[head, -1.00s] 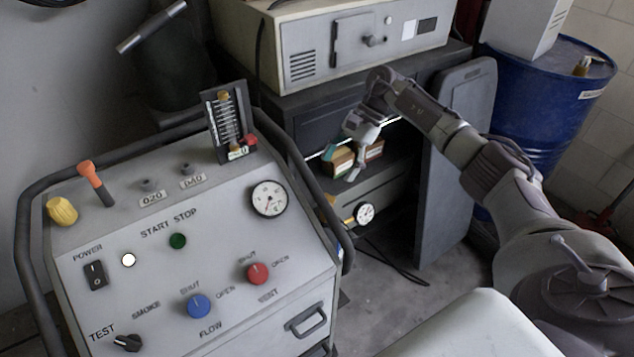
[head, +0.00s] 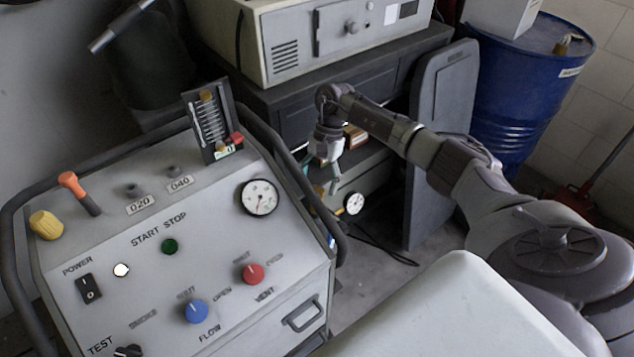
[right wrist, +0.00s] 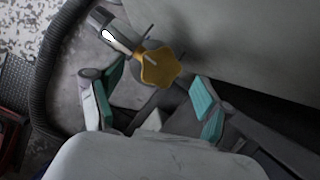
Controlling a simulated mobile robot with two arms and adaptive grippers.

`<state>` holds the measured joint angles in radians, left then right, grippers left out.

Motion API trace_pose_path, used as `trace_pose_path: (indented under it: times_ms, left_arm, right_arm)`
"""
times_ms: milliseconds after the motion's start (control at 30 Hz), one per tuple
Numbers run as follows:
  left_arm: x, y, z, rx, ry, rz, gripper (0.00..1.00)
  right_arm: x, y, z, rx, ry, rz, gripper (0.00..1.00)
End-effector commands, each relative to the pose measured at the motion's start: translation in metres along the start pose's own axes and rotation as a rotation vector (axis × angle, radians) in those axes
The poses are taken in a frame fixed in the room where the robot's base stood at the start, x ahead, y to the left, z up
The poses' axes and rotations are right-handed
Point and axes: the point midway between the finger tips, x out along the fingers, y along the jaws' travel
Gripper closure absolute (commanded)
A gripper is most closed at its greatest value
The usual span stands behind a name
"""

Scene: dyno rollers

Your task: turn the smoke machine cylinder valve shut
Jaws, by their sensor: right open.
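The knob sits in line with the gap, slightly beyond or between the tips; I cannot tell which, and no contact is visible. In the head view my right gripper (head: 326,172) hangs pointing down behind the smoke machine (head: 120,235), by a small white gauge (head: 354,204). My left gripper is out of view.
A dark shelf cabinet (head: 365,65) carrying a beige device (head: 300,50) stands behind my right gripper. A dark panel (head: 438,150) and a blue drum (head: 525,90) are to the right. The machine's black tube frame (head: 338,245) runs close to the gripper. A dark cable lies on the floor.

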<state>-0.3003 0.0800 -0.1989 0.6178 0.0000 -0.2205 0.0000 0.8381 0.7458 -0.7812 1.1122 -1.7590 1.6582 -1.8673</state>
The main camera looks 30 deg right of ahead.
Motion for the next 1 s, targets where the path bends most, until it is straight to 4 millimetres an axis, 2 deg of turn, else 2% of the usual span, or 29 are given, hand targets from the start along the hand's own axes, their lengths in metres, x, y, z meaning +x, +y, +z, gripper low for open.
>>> trace_pose_path:
  times_ms: [133,433,467,800,1000]
  left_arm:
    - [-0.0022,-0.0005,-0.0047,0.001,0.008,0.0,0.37]
    - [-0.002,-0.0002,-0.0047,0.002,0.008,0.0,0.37]
    - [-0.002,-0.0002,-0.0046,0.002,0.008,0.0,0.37]
    - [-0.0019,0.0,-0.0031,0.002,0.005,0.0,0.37]
    - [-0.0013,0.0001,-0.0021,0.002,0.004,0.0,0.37]
  right_arm:
    - [0.0106,0.0,0.0006,0.0,-0.002,0.0,0.22]
    - [0.0131,0.0,0.0002,0.001,-0.001,0.0,0.22]
    - [0.0131,0.0,0.0002,0.001,-0.001,0.0,0.25]
    - [0.0127,0.0,0.0001,0.001,-0.001,0.0,0.81]
    - [0.0127,0.0002,-0.0001,0.012,0.0,-0.006,0.81]
